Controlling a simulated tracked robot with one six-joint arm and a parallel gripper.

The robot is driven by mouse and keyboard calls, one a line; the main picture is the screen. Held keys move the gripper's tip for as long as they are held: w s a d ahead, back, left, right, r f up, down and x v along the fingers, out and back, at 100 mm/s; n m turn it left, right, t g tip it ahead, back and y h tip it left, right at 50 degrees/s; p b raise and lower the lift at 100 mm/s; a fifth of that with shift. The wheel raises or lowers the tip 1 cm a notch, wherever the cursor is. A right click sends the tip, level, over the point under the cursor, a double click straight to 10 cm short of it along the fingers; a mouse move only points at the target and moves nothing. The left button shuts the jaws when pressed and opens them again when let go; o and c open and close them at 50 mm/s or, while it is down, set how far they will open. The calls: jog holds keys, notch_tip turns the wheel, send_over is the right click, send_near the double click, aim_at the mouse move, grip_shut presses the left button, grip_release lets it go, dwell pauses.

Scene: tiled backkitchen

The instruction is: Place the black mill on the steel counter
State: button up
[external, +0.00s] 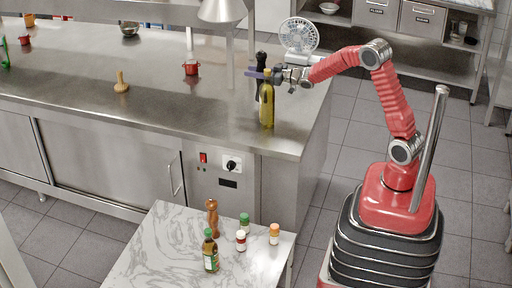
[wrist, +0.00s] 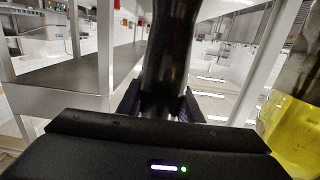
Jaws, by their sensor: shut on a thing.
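The black mill (external: 260,61) is upright above the right end of the steel counter (external: 160,105), behind the oil bottle. My gripper (external: 272,75) is shut on it from the right. In the wrist view the dark, glossy mill (wrist: 170,50) stands between the two fingers of my gripper (wrist: 160,105). The mill's lower end is partly hidden, so I cannot tell whether it touches the counter.
A yellow oil bottle (external: 267,107) stands close in front of the mill; it also shows in the wrist view (wrist: 294,135). A red pot (external: 191,67) and wooden pestle (external: 121,84) stand left, with bare steel between. A marble table (external: 160,250) holds several bottles.

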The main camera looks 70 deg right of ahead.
jog(key=shift+f, duration=1.05)
jog(key=shift+f, duration=1.95)
jog(key=o, duration=1.2)
jog(key=shift+o, duration=0.2)
jog(key=shift+s, duration=0.6)
jog(key=s, duration=1)
jog(key=shift+s+r, duration=0.4)
